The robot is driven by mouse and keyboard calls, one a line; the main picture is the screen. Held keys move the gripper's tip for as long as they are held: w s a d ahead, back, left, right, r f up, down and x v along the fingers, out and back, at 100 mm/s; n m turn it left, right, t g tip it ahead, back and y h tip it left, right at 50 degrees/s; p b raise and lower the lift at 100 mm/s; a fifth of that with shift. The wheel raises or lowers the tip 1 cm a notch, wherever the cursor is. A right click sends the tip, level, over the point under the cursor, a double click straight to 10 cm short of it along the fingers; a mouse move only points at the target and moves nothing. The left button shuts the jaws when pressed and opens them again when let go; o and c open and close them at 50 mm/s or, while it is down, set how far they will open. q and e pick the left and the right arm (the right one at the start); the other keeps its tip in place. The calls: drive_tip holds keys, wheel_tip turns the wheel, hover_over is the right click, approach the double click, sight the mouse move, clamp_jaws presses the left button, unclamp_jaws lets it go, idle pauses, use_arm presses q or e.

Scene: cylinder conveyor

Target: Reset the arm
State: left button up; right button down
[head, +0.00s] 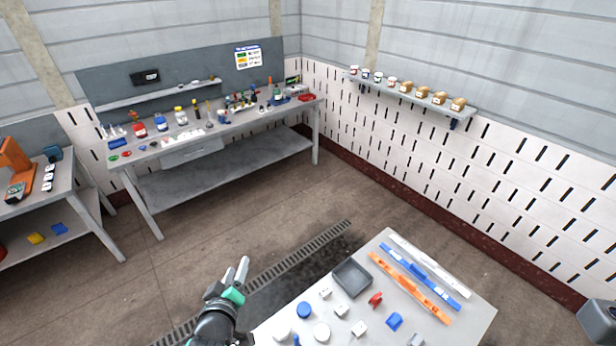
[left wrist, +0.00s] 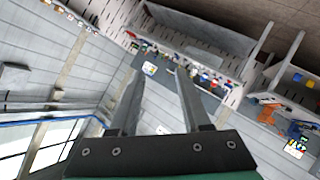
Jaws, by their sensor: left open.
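My left arm comes in at the bottom of the head view, left of the near table. My left gripper (head: 237,272) points up and away, beside the table's left edge and clear of the objects on it. In the left wrist view its two fingers stand apart with nothing between them (left wrist: 161,68). That view looks tilted toward the walls and the far workbench. My right gripper does not show.
The near table (head: 470,325) holds a dark square tray (head: 352,279), blue and orange strips (head: 410,288), a red part (head: 375,299) and several small white and blue pieces. A long workbench (head: 225,175) and a wall shelf (head: 420,100) stand farther off. The floor between is clear.

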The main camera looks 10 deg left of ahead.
use_arm(q)
wheel_tip(320, 180, up, 31)
drive_tip(key=d+m+t+h, duration=0.1)
drive_tip(key=d+m+t, duration=0.15)
drive_tip(key=t, duration=0.45)
drive_tip(key=s+d+r+m+t+h, duration=0.1)
drive_tip(key=s+r+m+t+h, duration=0.1)
drive_tip(key=s+r, duration=0.5)
drive_tip(key=s+d+r+m+t+h, duration=0.1)
drive_tip(key=s+r+m+t, duration=0.4)
drive_tip(key=r, duration=0.8)
drive_tip(key=s+m, duration=0.1)
drive_tip(key=s, duration=0.2)
drive_tip(key=shift+s+d+r+t+h, duration=0.15)
drive_tip(key=shift+d+t+h, duration=0.15)
drive_tip(key=shift+d+h, duration=0.1)
